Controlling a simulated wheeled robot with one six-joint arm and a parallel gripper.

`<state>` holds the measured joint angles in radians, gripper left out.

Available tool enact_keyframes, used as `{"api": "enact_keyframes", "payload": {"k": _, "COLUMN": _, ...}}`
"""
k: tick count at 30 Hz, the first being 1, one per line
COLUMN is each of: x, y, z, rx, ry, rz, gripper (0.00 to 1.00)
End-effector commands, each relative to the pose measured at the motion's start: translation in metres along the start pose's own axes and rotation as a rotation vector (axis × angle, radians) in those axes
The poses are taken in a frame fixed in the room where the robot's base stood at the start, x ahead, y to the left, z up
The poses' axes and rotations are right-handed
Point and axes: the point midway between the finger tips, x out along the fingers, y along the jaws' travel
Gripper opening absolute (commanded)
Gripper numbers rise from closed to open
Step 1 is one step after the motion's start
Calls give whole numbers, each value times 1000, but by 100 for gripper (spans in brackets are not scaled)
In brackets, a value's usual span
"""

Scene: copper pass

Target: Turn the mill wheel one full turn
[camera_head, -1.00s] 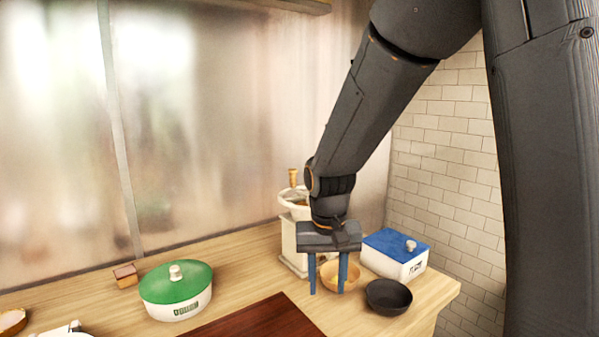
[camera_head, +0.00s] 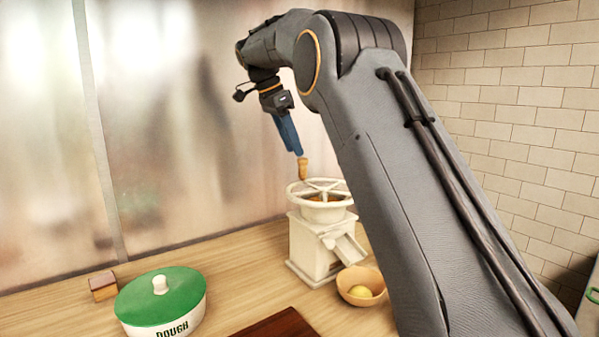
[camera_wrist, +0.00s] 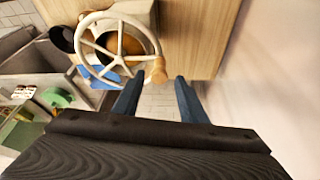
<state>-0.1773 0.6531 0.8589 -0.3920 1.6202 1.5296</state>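The cream mill (camera_head: 318,246) stands on the wooden counter, its spoked wheel (camera_head: 296,188) lying flat on top above an orange-brown hopper filling. A wooden knob (camera_head: 303,168) stands up from the wheel's rim at the back left in the head view. My gripper (camera_head: 297,151) hangs tilted down just above the knob, its blue fingers close to the knob's top. In the wrist view, the fingers are spread apart and the knob (camera_wrist: 156,71) shows between and just beyond their tips. Whether they touch it, I cannot tell. The wheel (camera_wrist: 118,45) shows there too.
A tan bowl (camera_head: 361,286) with something yellow in it sits under the mill's chute. A green-lidded dough pot (camera_head: 160,305) and small brown box (camera_head: 103,286) stand to the left. A dark bowl (camera_wrist: 61,38) shows in the wrist view. A wall panel is close behind.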

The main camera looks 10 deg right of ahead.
Motion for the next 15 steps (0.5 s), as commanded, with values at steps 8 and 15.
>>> {"api": "enact_keyframes", "payload": {"k": 8, "x": 33, "y": 2, "z": -6, "rx": 14, "ry": 1, "rz": 6, "gripper": 39}}
{"api": "enact_keyframes", "payload": {"k": 15, "x": 65, "y": 1, "z": -4, "rx": 10, "ry": 1, "rz": 4, "gripper": 39}}
